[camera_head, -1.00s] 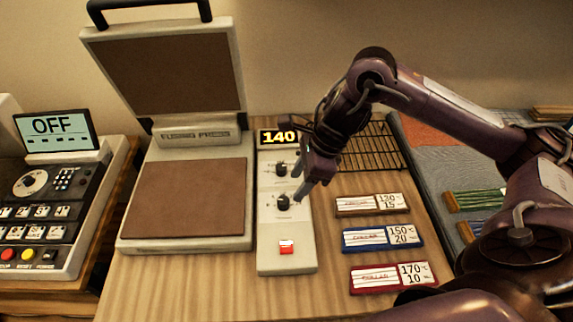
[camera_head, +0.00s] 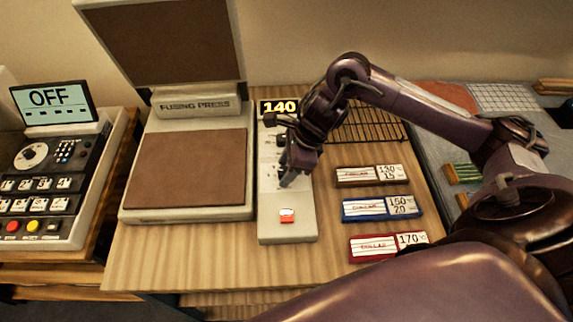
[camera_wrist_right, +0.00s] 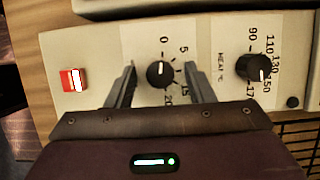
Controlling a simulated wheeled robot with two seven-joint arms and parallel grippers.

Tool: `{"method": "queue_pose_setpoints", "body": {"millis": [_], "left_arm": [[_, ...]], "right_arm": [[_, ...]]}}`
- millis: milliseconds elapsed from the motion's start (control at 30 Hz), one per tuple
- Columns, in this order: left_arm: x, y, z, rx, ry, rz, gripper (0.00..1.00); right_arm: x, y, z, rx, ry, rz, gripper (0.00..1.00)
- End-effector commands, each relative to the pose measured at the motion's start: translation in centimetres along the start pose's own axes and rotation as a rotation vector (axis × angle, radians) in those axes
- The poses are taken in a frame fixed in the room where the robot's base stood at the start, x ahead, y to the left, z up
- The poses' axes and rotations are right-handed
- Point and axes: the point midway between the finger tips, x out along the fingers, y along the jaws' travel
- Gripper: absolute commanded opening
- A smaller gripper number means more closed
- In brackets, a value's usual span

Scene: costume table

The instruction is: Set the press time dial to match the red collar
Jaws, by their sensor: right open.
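The control panel (camera_head: 268,225) stands right of the fusing press (camera_head: 192,170). Its black time dial (camera_wrist_right: 159,74) has a scale marked 0, 5, 15 and 20; its white mark points roughly toward 0. My right gripper (camera_head: 287,180) hangs over the panel, hiding this dial in the head view. In the wrist view my right gripper (camera_wrist_right: 158,82) is open, one finger on each side of the dial, with gaps visible. The red collar card (camera_head: 373,248) lies at the right and reads 170 and 10, partly cut off by my arm. My left gripper is out of view.
The heat dial (camera_wrist_right: 257,68) sits beside the time dial. A display (camera_head: 279,107) reads 140. A red-and-white button (camera_head: 287,215) is near the panel's front. Brown (camera_head: 371,175) and blue (camera_head: 381,208) cards lie right of the panel, near a wire rack (camera_head: 365,128).

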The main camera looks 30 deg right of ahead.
Motion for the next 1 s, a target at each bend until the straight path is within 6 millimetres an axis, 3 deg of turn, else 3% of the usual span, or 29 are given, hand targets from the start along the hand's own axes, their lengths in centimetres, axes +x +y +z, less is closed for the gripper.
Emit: {"method": "queue_pose_setpoints", "body": {"millis": [33,367,667,1000], "left_arm": [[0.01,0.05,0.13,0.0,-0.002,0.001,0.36],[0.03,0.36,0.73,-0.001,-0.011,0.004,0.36],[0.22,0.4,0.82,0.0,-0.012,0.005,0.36],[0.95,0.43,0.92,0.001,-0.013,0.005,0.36]], "right_arm": [[0.0,0.0,0.01,0.0,0.0,0.0,0.48],[-0.04,-0.01,0.02,0.0,-0.001,0.0,0.05],[-0.01,0.01,0.02,0.031,-0.001,-0.015,0.04],[0.02,0.14,0.03,0.231,-0.002,-0.099,0.04]]}}
